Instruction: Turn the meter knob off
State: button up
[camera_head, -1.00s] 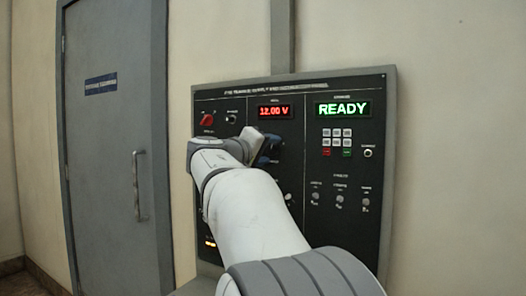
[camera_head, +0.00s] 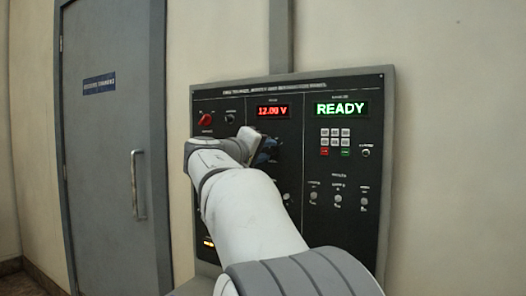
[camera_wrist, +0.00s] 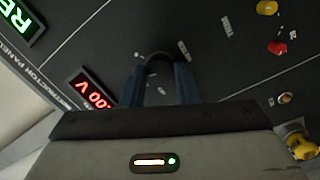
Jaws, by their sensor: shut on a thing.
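The meter display on the panel reads 12.00 V in red in the head view (camera_head: 273,111); it also shows, tilted and partly cut, in the wrist view (camera_wrist: 90,88). The meter knob (camera_wrist: 160,60) is a dark round knob below that display, seen in the wrist view between my blue fingers. My gripper (camera_wrist: 160,72) is shut on it, with a finger on each side. In the head view my gripper (camera_head: 266,150) is against the panel, and my wrist and arm hide most of the knob. Its pointer mark cannot be made out.
The dark control panel (camera_head: 330,235) is on the wall. It has a green READY display (camera_head: 341,108), a keypad (camera_head: 336,141), several small switches and a red knob (camera_head: 205,119). A yellow knob (camera_wrist: 297,142) lies close to my gripper body in the wrist view. A grey door (camera_head: 115,180) stands left.

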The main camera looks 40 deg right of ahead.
jog(key=n, duration=0.3)
jog(key=shift+r+n, duration=0.1)
jog(key=shift+n, duration=0.3)
jog(key=n, duration=0.3)
jog(key=shift+s+n+t+h, duration=0.1)
jog(key=shift+n+t+h, duration=0.2)
jog(key=shift+n, duration=0.1)
jog(key=n+p, duration=0.1)
jog(key=n, duration=0.3)
jog(key=shift+d+n+t+p, duration=0.1)
jog(key=shift+n+t+p, duration=0.2)
jog(key=shift+p, duration=0.1)
jog(key=shift+s+n+p, duration=0.1)
jog(key=shift+n+p, duration=0.55)
jog(key=shift+n, duration=1.45)
jog(key=shift+f, duration=0.2)
jog(key=o, duration=0.7)
jog(key=shift+d, duration=0.15)
jog(key=shift+o, duration=1.4)
jog(key=shift+f+t, duration=0.1)
jog(key=shift+t, duration=0.3)
jog(key=shift+a, duration=0.2)
